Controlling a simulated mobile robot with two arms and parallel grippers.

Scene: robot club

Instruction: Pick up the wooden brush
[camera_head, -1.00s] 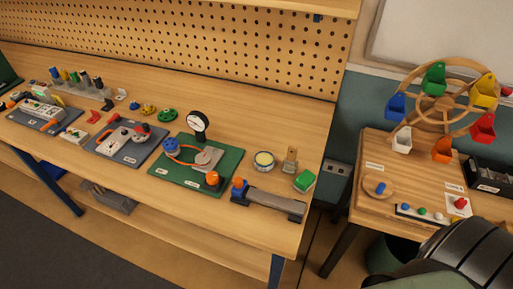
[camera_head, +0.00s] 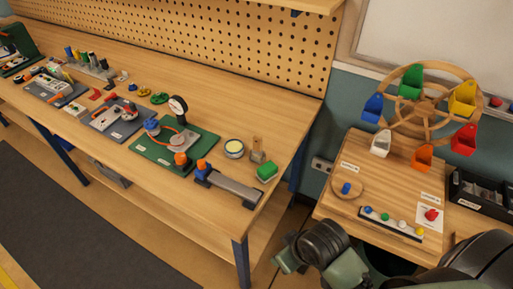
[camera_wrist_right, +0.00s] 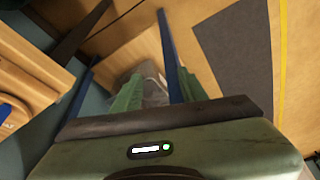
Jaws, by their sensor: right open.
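A small upright tan wooden piece (camera_head: 257,149), which looks like the wooden brush, stands near the right end of the long workbench (camera_head: 225,115). It is between a round tin (camera_head: 234,149) and a green block (camera_head: 267,172); its bristles are too small to make out. My right arm enters the head view at the lower right, in front of the ferris wheel table and well apart from the brush. In the right wrist view my right gripper (camera_wrist_right: 158,85) is open, with two green fingers and nothing clearly between them. My left gripper is out of view.
A clamp-like grey bar (camera_head: 228,184) lies at the bench's front edge. A smaller table (camera_head: 335,205) with a wooden ferris wheel (camera_head: 425,105) stands right, across a narrow gap.

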